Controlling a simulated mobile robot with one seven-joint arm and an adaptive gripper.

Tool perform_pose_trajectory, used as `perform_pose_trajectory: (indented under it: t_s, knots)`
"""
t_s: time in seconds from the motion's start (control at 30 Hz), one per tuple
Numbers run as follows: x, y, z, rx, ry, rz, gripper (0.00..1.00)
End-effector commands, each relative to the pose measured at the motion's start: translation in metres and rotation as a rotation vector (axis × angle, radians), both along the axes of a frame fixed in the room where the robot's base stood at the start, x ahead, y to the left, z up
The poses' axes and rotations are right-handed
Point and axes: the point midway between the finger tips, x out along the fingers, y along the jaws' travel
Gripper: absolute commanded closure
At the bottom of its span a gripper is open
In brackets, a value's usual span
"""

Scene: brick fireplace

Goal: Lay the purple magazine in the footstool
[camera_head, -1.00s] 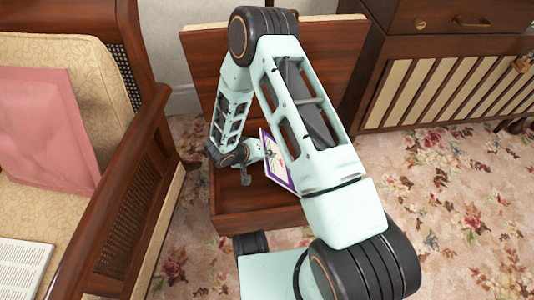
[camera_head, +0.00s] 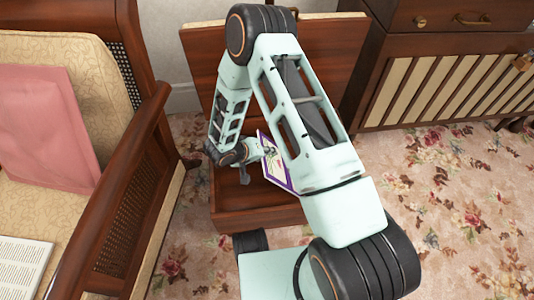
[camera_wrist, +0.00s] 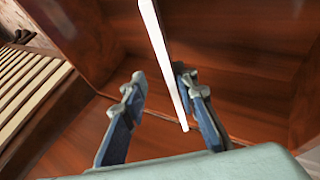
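The footstool (camera_head: 258,215) is a dark wooden box with its lid (camera_head: 325,50) raised at the back. The purple-edged magazine (camera_head: 276,168) stands tilted at the box opening, partly hidden by my arm. In the wrist view the magazine (camera_wrist: 163,55) shows edge-on as a thin white strip. My gripper (camera_wrist: 160,77) is open over the wooden interior, its fingers on either side of the strip. The strip is close to the right finger, and I cannot tell whether they touch. In the head view my gripper (camera_head: 243,176) is small and low at the box opening.
A wooden armchair (camera_head: 110,200) with a pink cushion (camera_head: 45,125) and a printed sheet (camera_head: 22,262) stands on the left. A cabinet (camera_head: 450,80) with a slatted front stands at the back right. Floral carpet (camera_head: 450,210) lies clear on the right.

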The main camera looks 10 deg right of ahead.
Motion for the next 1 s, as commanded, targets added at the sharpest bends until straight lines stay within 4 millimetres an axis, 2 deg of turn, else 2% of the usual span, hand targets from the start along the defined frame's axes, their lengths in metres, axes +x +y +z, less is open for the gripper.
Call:
perform_pose_trajectory:
  t_s: [0.4,0.53,0.7,1.0]
  knots:
    - [-0.03,0.041,0.063,0.002,-0.005,0.004,0.74]
    - [-0.038,0.05,0.078,0.0,-0.005,0.002,0.74]
    - [-0.043,0.057,0.087,0.0,-0.003,0.002,0.74]
    - [-0.044,0.057,0.088,0.0,-0.003,0.002,0.74]
